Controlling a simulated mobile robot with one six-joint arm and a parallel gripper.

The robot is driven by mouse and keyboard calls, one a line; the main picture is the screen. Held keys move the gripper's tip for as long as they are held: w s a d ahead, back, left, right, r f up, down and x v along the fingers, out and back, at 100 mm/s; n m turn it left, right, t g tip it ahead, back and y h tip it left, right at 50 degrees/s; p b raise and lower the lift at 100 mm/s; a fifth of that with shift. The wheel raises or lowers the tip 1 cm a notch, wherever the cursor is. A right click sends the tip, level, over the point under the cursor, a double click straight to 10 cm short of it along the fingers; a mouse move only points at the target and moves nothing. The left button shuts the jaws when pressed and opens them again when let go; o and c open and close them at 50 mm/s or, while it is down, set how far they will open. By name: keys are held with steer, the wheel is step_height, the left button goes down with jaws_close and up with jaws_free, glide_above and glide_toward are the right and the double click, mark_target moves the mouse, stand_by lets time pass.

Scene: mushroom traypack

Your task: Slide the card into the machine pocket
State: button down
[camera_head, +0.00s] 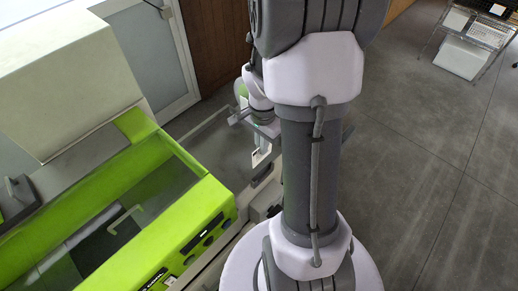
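A bright green machine (190,222) with a clear cover and a dark control panel on its front fills the lower left. I cannot make out a card pocket on it. My gripper (262,145) hangs small in the middle of the view, to the right of and beyond the machine's green corner, partly hidden by my own arm. A small pale flat piece (261,158) shows at its lower end. It may be the card, but it is too small to be sure, and I cannot tell whether the fingers are closed on it.
A large cream box-shaped housing (65,75) stands over the machine's far part. A grey door (150,50) and brown wall panel (215,40) are behind. The grey floor (415,170) at right is clear up to a wire rack (488,32) with white bins (461,57).

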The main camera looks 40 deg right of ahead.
steer(key=shift+d+f+b, duration=0.2)
steer(key=shift+f+b, duration=4.4)
steer(key=shift+f, duration=1.25)
steer(key=shift+f, duration=0.2)
steer(key=c, duration=1.6)
jaws_free()
steer(key=shift+r, duration=0.1)
